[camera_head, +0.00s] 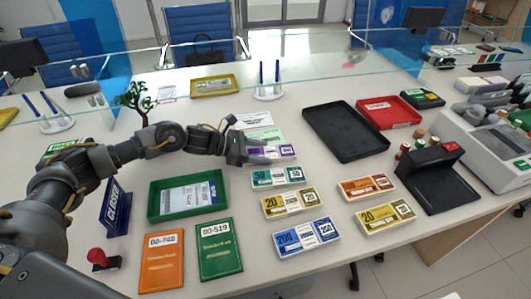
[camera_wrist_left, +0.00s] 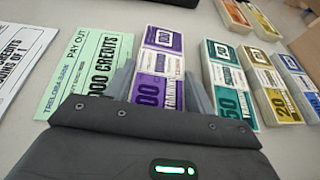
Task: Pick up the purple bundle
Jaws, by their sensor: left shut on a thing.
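The purple bundle (camera_head: 283,151) lies at the far end of the column of note bundles in the head view, partly hidden by my left gripper (camera_head: 257,153). In the left wrist view the purple bundle (camera_wrist_left: 163,42) stands between the two fingers of my left gripper (camera_wrist_left: 158,82), which is shut on its near end. I cannot tell whether the bundle is clear of the counter. My right gripper is not in view.
A teal bundle (camera_head: 277,177) lies close beside the purple one, with yellow (camera_head: 292,202) and blue (camera_head: 306,237) bundles nearer. A green pay-out slip (camera_wrist_left: 90,65) lies on the other side. A black tray (camera_head: 345,157) and green tray (camera_head: 152,210) flank them. A glass screen stands behind.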

